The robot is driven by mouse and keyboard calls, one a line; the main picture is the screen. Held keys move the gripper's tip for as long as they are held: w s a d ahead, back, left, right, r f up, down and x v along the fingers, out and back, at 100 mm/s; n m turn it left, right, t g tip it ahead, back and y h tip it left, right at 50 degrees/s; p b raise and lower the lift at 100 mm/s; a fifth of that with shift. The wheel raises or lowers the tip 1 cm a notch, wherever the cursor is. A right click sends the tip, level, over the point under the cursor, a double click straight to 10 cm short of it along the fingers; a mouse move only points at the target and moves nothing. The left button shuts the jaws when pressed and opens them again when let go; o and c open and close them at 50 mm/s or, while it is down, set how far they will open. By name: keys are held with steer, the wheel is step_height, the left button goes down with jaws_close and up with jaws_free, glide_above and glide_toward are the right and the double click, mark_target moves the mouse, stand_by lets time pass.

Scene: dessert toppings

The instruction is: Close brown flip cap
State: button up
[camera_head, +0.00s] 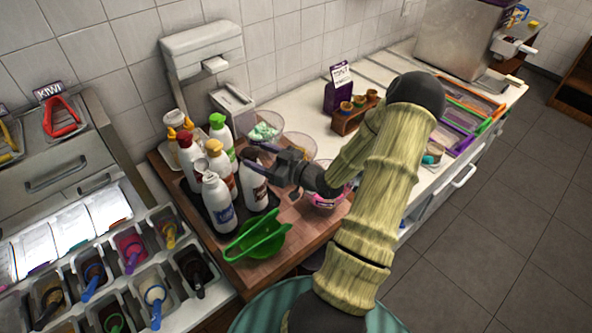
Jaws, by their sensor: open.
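The bottle with the brown flip cap (253,194) stands upright at the right front of a group of white squeeze bottles. It has a white body and a dark label. My gripper (262,163) is at the top of this bottle, reaching in from the right, with its jaws open. The brown cap (249,154) is small and partly hidden by the gripper's dark fingers. I cannot tell whether its lid is up or down, or whether a finger touches it.
White-capped (218,203), orange-capped (218,165), green-capped (221,128) and red-capped (189,157) bottles stand close on the left. Topping bins (131,252) lie at lower left. Clear tubs (268,124) stand behind.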

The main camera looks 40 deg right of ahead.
steer(key=b+v, duration=0.4)
steer(key=v, duration=1.1)
steer(key=shift+s, duration=0.2)
steer(key=shift+d, duration=0.2)
steer(key=shift+w, duration=0.1)
steer(key=w+a+f+m+g+h, duration=0.1)
steer(key=w+a+f+g+h, duration=0.35)
steer(key=w+g+h, duration=0.35)
steer(key=s+a+r+m+g, duration=0.1)
steer(key=s+a+r+g, duration=0.1)
steer(key=a, duration=0.7)
steer(key=s+a+r+m+g+y, duration=0.1)
steer(key=s+a+r+m+g, duration=0.1)
steer(key=s+a+g, duration=0.2)
steer(key=s+a, duration=0.3)
steer(key=a, duration=0.2)
steer(key=shift+s+a+r, duration=0.15)
steer(key=shift+s+r, duration=0.15)
steer(key=shift+r, duration=0.1)
